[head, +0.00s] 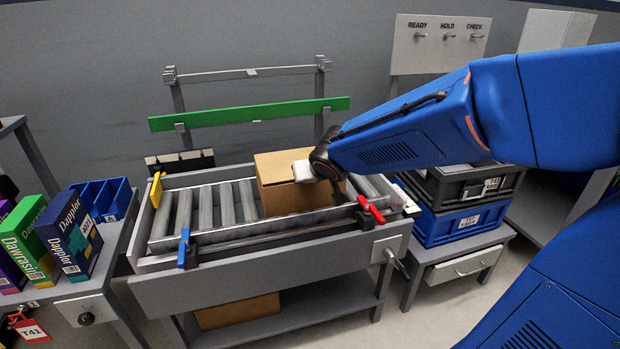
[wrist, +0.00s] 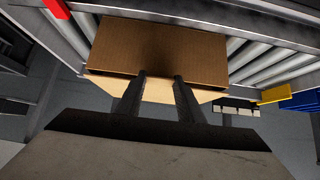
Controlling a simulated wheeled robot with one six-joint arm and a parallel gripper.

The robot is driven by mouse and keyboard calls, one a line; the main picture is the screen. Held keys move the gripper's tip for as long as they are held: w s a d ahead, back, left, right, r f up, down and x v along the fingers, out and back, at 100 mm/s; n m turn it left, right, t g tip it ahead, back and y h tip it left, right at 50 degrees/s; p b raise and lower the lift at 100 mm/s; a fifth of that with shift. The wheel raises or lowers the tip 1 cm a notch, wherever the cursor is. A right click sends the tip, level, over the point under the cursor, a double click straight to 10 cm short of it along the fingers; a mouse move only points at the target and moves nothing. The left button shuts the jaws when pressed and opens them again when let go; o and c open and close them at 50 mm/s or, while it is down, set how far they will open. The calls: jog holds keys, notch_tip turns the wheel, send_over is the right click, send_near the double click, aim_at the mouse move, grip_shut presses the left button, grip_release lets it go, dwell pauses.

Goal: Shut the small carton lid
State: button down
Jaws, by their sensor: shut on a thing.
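The small brown cardboard carton (head: 280,200) sits on the roller conveyor, right of its middle. In the wrist view the carton (wrist: 155,45) fills the upper middle, with a paler strip of cardboard, the lid (wrist: 160,88), below its dark edge. My gripper (head: 304,172) is at the carton's top right in the head view, partly covering it. In the wrist view my gripper (wrist: 161,76) has its two fingers at the edge of the lid, shut on it with the cardboard between them. The exact lid angle and the carton's inside cannot be made out.
The conveyor (head: 225,205) has free rollers left of the carton. A yellow stop (head: 156,190), a blue lever (head: 184,248) and a red lever (head: 370,209) stand on its rails. A green bar (head: 250,114) crosses behind. Stacked crates (head: 452,222) stand right, boxes (head: 72,235) left.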

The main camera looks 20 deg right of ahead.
jog(key=c, duration=1.2)
grip_release()
jog(key=shift+s+r, duration=0.1)
jog(key=v, duration=1.7)
jog(key=s+d+f+g, duration=0.2)
jog(key=s+f, duration=0.4)
jog(key=s, duration=0.3)
jog(key=s+d+f+g, duration=0.2)
jog(key=s+d+f, duration=0.3)
jog(key=s, duration=0.5)
jog(key=shift+f+g, duration=0.3)
jog(key=shift+f, duration=0.35)
